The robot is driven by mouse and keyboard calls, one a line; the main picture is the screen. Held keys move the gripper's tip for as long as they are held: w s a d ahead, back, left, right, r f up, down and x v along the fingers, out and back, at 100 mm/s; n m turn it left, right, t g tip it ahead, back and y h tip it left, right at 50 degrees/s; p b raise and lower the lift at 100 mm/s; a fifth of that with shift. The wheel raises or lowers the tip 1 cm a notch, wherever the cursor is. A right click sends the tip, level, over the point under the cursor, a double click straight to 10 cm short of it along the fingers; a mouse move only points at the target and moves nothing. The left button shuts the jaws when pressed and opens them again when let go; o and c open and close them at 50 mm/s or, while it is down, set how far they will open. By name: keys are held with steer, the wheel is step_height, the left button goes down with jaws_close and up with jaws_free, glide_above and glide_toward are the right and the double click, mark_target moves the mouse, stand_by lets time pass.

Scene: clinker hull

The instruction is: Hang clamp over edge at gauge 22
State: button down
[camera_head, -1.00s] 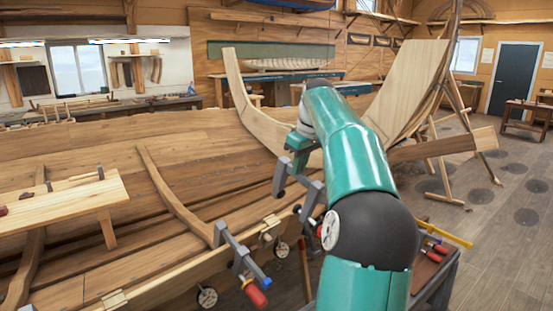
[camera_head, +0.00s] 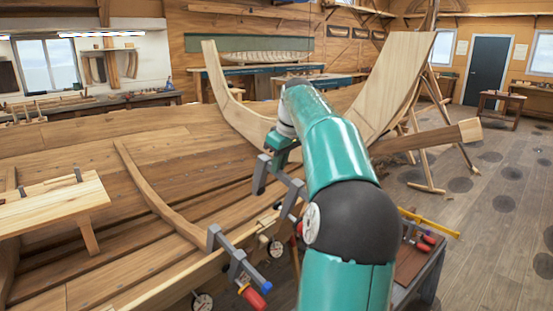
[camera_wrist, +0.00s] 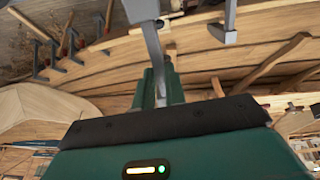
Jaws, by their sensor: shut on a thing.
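My gripper (camera_head: 279,150) is shut on a grey bar clamp (camera_head: 289,186), which hangs from it with one jaw pointing down on the left. The clamp's lower end is partly hidden by my arm. In the wrist view my gripper's fingers (camera_wrist: 160,82) hold the clamp's bar (camera_wrist: 153,45), and its grey jaw (camera_wrist: 225,25) shows at the top. The clamp is over or beside the hull's top edge (camera_head: 182,273); I cannot tell whether it touches.
Another clamp (camera_head: 238,267), with a red handle and blue part, hangs on the edge left of mine. A tool cart (camera_head: 428,262) with red-handled tools stands right of my arm. A plank (camera_head: 50,203) lies across the hull at left. The floor at right is mostly open.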

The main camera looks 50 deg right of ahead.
mark_target(280, 172)
steer(key=shift+w+a+f, duration=0.1)
steer(key=shift+f, duration=0.25)
steer(key=shift+s+f, duration=0.2)
steer(key=shift+f, duration=0.05)
steer(key=shift+w+f, duration=0.1)
steer(key=shift+f, duration=1.3)
steer(key=shift+w+f, duration=0.4)
steer(key=shift+f, duration=0.25)
steer(key=shift+x, duration=1.6)
steer(key=shift+w+f, duration=0.2)
steer(key=shift+f, duration=0.75)
steer(key=shift+x, duration=3.5)
